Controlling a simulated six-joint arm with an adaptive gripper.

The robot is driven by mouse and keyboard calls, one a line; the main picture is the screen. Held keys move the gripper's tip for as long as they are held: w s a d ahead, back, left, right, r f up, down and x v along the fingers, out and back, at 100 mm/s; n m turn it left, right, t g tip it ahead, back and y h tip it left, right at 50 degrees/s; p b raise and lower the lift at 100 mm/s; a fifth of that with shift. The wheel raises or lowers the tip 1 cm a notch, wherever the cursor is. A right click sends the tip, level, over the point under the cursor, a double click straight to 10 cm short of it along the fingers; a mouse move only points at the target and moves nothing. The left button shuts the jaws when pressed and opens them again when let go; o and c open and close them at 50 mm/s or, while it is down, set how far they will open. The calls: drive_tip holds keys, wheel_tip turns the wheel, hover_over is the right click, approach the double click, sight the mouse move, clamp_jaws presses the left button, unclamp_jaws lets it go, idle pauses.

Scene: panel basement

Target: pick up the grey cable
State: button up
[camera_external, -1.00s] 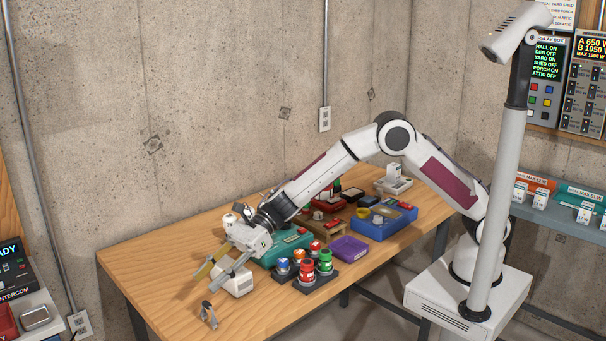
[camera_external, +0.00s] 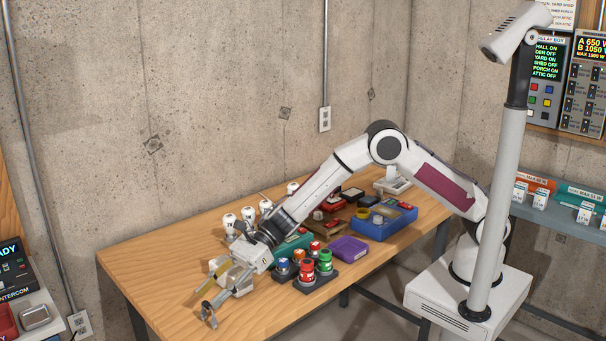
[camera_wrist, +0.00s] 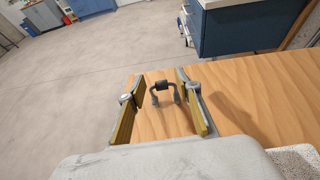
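The grey cable (camera_wrist: 162,87) is a small dark grey loop with a black band, standing near the end of the wooden workbench. In the wrist view it lies ahead of my gripper (camera_wrist: 161,101), centred between the two yellow-padded fingers, which are open and empty. In the external view my gripper (camera_external: 217,287) is low over the bench's near left end, fingers pointing at the cable (camera_external: 209,314). The cable is at or just beyond the fingertips; I cannot tell whether a finger touches it.
The wooden bench (camera_external: 150,262) is clear to the left. White bulbs (camera_external: 229,221) stand behind. The bench edge is close beyond the cable.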

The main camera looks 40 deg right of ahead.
sight(205, 303)
drive_tip(key=shift+s+a+f, duration=0.1)
drive_tip(key=shift+a+f, duration=0.8)
drive_tip(key=shift+f, duration=0.05)
drive_tip(key=shift+a+f, duration=0.2)
drive_tip(key=shift+a, duration=0.3)
drive_tip(key=c, duration=0.6)
